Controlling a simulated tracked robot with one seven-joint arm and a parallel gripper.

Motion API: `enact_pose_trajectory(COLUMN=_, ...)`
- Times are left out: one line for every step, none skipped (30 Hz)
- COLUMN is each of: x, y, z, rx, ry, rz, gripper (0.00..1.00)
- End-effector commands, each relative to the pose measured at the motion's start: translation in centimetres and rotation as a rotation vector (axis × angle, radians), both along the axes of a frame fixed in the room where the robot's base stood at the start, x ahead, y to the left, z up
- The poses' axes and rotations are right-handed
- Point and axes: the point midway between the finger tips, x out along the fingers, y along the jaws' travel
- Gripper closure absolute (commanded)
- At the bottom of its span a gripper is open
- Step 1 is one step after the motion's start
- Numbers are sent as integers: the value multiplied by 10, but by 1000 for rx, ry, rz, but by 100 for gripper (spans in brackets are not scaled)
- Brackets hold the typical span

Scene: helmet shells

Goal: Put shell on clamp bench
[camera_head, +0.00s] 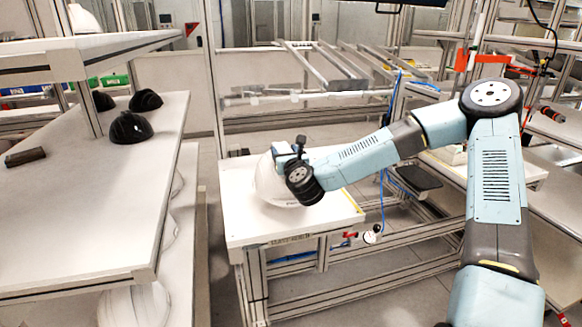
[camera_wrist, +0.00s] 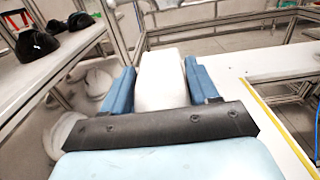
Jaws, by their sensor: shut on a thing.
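A white shell (camera_head: 268,182) is at the white-topped clamp bench (camera_head: 240,222) in the middle of the head view, over the bench's left part. My gripper (camera_head: 284,158) is at the shell's upper right side, and my wrist hides part of it. In the wrist view my gripper (camera_wrist: 160,85) has its two blue fingers on either side of the white shell (camera_wrist: 162,72), shut on it. Whether the shell's underside touches the bench top cannot be told.
A shelf (camera_head: 70,225) on the left bears several black shells (camera_head: 130,127) and a dark block (camera_head: 25,156). More white shells (camera_head: 140,303) sit on a lower level beneath it. A metal frame rack (camera_head: 325,68) stands behind the bench. The bench's front right top is clear.

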Motion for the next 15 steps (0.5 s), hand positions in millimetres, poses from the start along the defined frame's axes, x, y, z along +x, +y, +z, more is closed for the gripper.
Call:
enact_pose_trajectory(x=6, y=-2, z=-7, rx=1, ry=-1, rz=-2, gripper=100)
enact_pose_trajectory(x=8, y=-4, z=-10, rx=1, ry=-1, rz=-2, gripper=100)
enact_pose_trajectory(x=11, y=-5, z=-14, rx=0, ry=-1, rz=-2, gripper=100)
enact_pose_trajectory(x=13, y=-6, z=-16, rx=1, ry=-2, rz=-2, gripper=100)
enact_pose_trajectory(x=14, y=-6, z=-18, rx=2, ry=-2, rz=-1, gripper=100)
enact_pose_trajectory(x=16, y=-7, z=-20, rx=2, ry=-3, rz=-1, gripper=100)
enact_pose_trajectory(x=17, y=-7, z=-21, rx=2, ry=-2, rz=-1, gripper=100)
enact_pose_trajectory(x=17, y=-8, z=-22, rx=2, ry=-2, rz=-1, gripper=100)
enact_pose_trajectory(x=18, y=-8, z=-23, rx=2, ry=-2, rz=-1, gripper=100)
enact_pose_trajectory(x=19, y=-9, z=-24, rx=2, ry=-2, rz=-1, gripper=100)
enact_pose_trajectory(x=20, y=-9, z=-26, rx=1, ry=-1, rz=-2, gripper=100)
enact_pose_trajectory(x=22, y=-10, z=-28, rx=1, ry=-1, rz=-2, gripper=100)
enact_pose_trajectory(x=24, y=-11, z=-31, rx=1, ry=-1, rz=-2, gripper=100)
enact_pose_trajectory(x=26, y=-12, z=-33, rx=0, ry=-1, rz=-2, gripper=100)
enact_pose_trajectory(x=25, y=-11, z=-39, rx=1, ry=0, rz=0, gripper=100)
